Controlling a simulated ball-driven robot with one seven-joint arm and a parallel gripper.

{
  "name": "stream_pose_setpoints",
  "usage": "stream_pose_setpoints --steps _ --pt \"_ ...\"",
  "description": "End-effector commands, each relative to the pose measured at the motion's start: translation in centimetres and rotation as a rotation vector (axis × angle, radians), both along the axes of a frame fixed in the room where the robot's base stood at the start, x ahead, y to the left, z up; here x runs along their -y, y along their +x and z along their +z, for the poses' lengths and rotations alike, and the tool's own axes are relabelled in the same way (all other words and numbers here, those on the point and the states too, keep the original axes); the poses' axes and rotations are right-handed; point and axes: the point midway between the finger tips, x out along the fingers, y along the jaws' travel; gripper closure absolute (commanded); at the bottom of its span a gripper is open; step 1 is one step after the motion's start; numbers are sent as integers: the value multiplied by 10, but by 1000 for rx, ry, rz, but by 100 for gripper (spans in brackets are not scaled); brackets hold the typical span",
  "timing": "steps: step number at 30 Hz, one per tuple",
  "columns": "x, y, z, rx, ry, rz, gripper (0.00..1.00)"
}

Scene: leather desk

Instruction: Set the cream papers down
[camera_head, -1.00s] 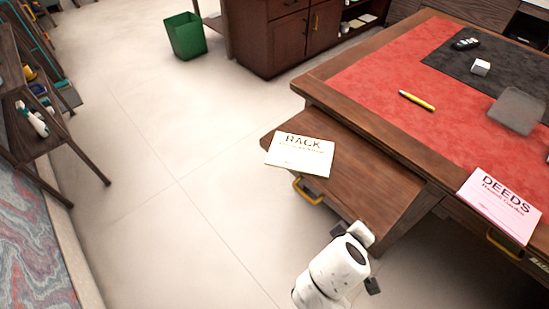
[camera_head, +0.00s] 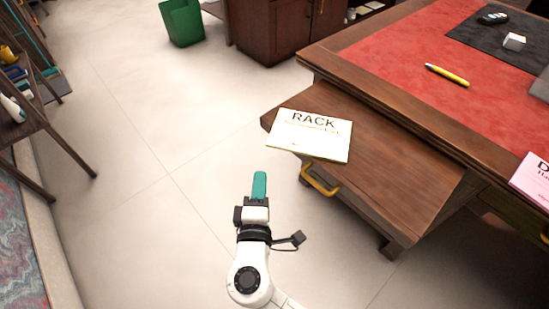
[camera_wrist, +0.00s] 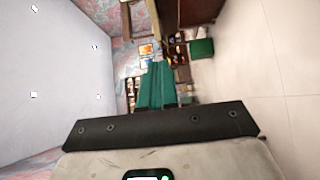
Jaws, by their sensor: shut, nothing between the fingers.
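The cream papers, a sheet or stack printed "RACK" (camera_head: 311,136), lie flat on the wooden pull-out leaf (camera_head: 400,175) of the desk, close to its far left corner. My gripper (camera_head: 259,186), with teal fingers, is over the floor, left of and nearer than the papers, clear of them. Its fingers are together and hold nothing. In the wrist view, the teal fingers (camera_wrist: 157,85) sit side by side and point toward distant shelves; no papers show there.
The desk (camera_head: 400,80) carries a red leather top, a yellow pen (camera_head: 447,75) and pink papers (camera_head: 534,178) at its front edge. A yellow handle (camera_head: 320,181) sticks out below the leaf. A green bin (camera_head: 181,22) stands far back. Open floor lies left.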

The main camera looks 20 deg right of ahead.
Motion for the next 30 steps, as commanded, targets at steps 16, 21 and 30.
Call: stream_pose_setpoints --steps 16,21,30 --pt "55 49 0 -1 0 -1 100" --pt "58 50 0 0 1 0 100" --pt "61 51 -1 0 1 -2 100"
